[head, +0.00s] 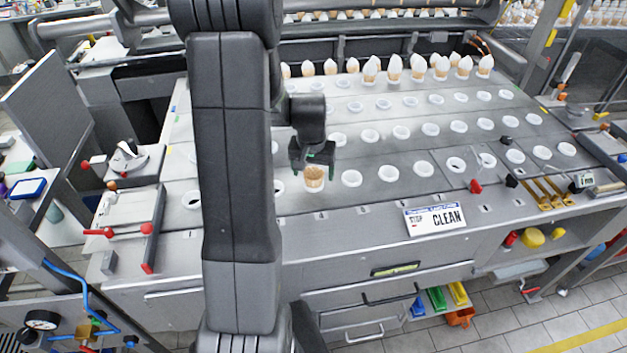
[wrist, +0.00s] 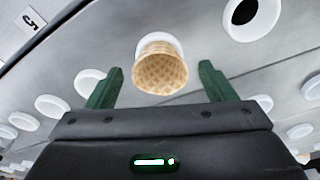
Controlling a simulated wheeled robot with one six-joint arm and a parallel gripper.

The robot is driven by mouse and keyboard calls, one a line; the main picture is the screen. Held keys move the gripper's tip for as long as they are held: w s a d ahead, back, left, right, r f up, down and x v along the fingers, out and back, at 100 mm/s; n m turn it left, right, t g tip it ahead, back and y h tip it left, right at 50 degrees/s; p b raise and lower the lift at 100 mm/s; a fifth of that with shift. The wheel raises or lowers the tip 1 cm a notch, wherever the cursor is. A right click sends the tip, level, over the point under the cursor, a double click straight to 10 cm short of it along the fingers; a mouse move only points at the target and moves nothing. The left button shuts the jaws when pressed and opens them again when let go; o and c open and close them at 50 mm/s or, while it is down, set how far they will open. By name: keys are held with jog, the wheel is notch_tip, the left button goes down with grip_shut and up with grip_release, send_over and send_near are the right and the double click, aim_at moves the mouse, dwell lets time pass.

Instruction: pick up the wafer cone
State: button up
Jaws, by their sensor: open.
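The wafer cone (head: 314,176) is tan with a waffle pattern and stands in a white ring holder in the front row of the metal deck. My gripper (head: 312,156) is right above and behind it in the head view. In the wrist view the cone (wrist: 160,70) shows its open mouth, with the white ring partly behind it. My gripper's two green fingers (wrist: 158,84) are spread wide, one on each side of the cone in the picture. I see no contact between fingers and cone. My arm hides part of the deck to the left.
Empty white rings (head: 388,173) sit in rows to the right and behind. Filled white-topped cones (head: 418,66) line the back. A "STOP CLEAN" sign (head: 435,219) is on the front edge. Red knobs (head: 475,187) and brass handles (head: 548,192) stand at the right.

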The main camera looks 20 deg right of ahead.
jog(key=shift+f, duration=0.2)
jog(key=c, duration=0.7)
jog(key=shift+c, duration=0.2)
